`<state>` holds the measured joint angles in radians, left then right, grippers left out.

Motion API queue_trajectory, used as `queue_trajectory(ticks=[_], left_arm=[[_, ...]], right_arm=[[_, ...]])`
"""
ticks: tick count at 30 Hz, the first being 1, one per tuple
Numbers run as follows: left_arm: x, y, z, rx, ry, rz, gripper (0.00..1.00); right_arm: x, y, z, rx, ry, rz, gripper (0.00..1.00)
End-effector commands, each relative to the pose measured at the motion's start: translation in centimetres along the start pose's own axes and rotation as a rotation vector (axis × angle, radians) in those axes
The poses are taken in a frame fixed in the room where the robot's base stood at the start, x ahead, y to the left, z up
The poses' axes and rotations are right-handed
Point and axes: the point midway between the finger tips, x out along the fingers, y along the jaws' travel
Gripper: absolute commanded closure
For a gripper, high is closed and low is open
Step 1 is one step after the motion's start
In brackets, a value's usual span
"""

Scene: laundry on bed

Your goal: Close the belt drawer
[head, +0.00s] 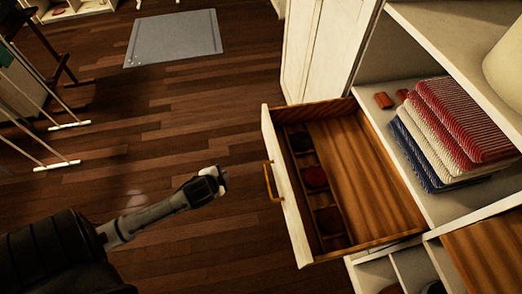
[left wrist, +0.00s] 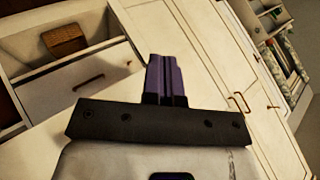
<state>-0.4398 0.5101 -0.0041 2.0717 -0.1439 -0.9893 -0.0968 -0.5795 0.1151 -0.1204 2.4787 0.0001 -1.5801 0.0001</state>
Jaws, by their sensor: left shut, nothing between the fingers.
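The belt drawer (head: 340,180) stands pulled out of the white wardrobe in the head view. Dark and red rolled belts (head: 314,177) lie in small compartments along its front side, and the wooden bottom beside them is bare. Its white front (head: 288,195) carries a brass-coloured handle (head: 271,181). My left gripper (head: 222,178) is shut and empty, left of the handle and apart from it in the picture. Its closed fingers (left wrist: 166,80) show in the left wrist view before white cabinet fronts. My right gripper is not in view.
Folded striped cloths (head: 455,130) lie on the shelf right of the drawer. A wooden surface (head: 490,250) and open compartments (head: 405,270) are at the lower right. A grey mat (head: 173,37) lies on the wooden floor.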

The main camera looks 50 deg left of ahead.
Motion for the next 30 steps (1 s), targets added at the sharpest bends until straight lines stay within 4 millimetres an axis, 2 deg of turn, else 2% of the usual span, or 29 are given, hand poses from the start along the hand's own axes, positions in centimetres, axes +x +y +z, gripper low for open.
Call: queue_trajectory(ticks=[1, 3, 6, 12, 21, 30], left_arm=[[1.5, -1.5, 0.2, 0.051, 0.043, -0.042, 1.00], [3.1, -3.4, 0.1, 0.133, 0.125, -0.098, 1.00], [4.9, -5.8, -0.2, 0.262, 0.261, -0.169, 1.00], [5.9, -8.2, -1.4, 0.522, 0.555, -0.269, 1.00], [3.4, -7.1, -2.7, 0.800, 0.963, -0.353, 1.00], [1.4, -5.8, -3.2, 0.893, 1.148, -0.395, 1.00]], right_arm=[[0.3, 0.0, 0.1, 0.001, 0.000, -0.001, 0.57], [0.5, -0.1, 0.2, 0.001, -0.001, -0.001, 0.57], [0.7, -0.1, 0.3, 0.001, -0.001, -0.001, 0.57], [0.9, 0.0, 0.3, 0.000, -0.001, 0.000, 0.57], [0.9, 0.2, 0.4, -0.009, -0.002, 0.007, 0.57], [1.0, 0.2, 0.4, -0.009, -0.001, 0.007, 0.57]])
